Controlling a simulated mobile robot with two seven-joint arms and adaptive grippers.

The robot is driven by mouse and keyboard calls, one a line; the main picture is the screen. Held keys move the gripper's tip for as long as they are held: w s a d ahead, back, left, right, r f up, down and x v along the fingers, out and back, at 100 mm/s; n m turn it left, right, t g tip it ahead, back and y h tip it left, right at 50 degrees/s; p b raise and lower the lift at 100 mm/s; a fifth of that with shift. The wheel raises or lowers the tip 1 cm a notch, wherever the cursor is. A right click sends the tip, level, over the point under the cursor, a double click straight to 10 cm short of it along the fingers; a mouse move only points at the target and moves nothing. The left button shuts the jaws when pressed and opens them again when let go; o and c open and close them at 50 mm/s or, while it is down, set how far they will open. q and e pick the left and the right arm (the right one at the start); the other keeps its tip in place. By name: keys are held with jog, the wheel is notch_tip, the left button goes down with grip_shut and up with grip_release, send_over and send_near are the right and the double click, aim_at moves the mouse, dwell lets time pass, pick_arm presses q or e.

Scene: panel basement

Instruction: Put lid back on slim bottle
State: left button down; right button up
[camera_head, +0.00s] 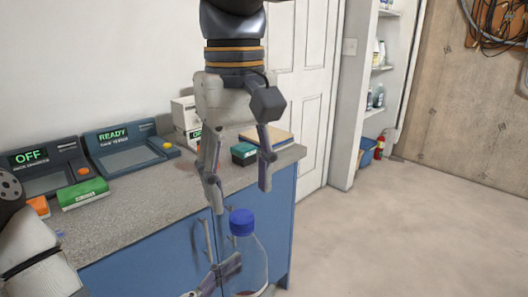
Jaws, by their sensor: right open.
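The slim bottle (250,262) is clear and stands about upright in front of the blue cabinet, its bottom near the lower picture edge. The blue lid (242,222) sits on top of its neck; whether it is screwed tight I cannot tell. My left gripper (228,268) is at the bottle's left side, shut on its body; part of the gripper is cut off below. My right gripper (241,197) points down just above the lid, fingers apart and empty.
A grey countertop (150,205) on blue cabinets holds an OFF device (45,165), a READY device (125,147), a green box (82,193) and a dark green box (243,153). Open floor (400,230) lies right. A fire extinguisher (380,146) stands by the shelves.

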notch_tip(320, 180, up, 7)
jog(key=shift+r, duration=0.2)
dwell(0.4)
